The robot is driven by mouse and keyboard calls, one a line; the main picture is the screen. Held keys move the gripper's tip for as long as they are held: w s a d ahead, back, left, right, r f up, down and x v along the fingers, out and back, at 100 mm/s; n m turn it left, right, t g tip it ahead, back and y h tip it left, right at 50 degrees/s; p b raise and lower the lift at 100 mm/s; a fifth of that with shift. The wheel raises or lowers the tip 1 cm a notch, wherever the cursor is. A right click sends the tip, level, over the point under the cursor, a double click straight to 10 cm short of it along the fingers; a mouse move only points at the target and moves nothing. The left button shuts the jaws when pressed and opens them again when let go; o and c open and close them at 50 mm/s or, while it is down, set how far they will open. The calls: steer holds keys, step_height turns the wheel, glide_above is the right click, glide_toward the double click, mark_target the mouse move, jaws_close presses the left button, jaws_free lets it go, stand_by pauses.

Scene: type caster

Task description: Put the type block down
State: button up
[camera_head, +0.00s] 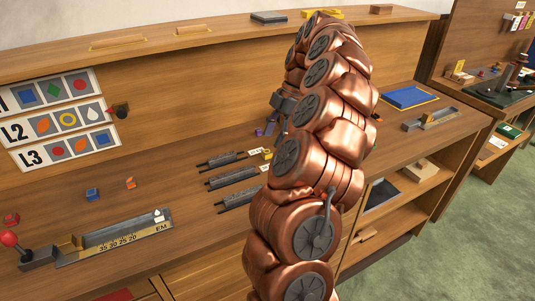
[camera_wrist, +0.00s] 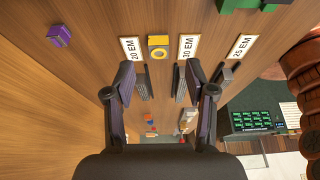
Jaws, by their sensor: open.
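A yellow type block (camera_wrist: 158,47) with a ring on its face sits between the 20 EM and 30 EM labels in the wrist view. In the head view a yellow block (camera_head: 267,153) shows beside the dark bars, partly hidden by my arm. My gripper (camera_wrist: 160,80) is open, with its fingers spread and nothing between them. The yellow block lies beyond the fingertips, apart from both. A purple block (camera_wrist: 59,35) lies off to the left in the wrist view. A metal tray (camera_head: 115,238) on the bench holds a white block (camera_head: 159,215) at its right end.
Three dark bars (camera_head: 230,177) lie on the bench by my arm. Blue (camera_head: 92,194), orange (camera_head: 131,182) and red (camera_head: 11,218) blocks lie around the tray. A red-knobbed lever (camera_head: 8,238) stands at its left. Symbol cards (camera_head: 66,148) hang on the back panel. A blue pad (camera_head: 408,97) lies right.

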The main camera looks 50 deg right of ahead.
mark_target(267, 151)
steer(key=shift+p+x, duration=0.6)
steer(key=shift+x, duration=1.9)
jaws_close()
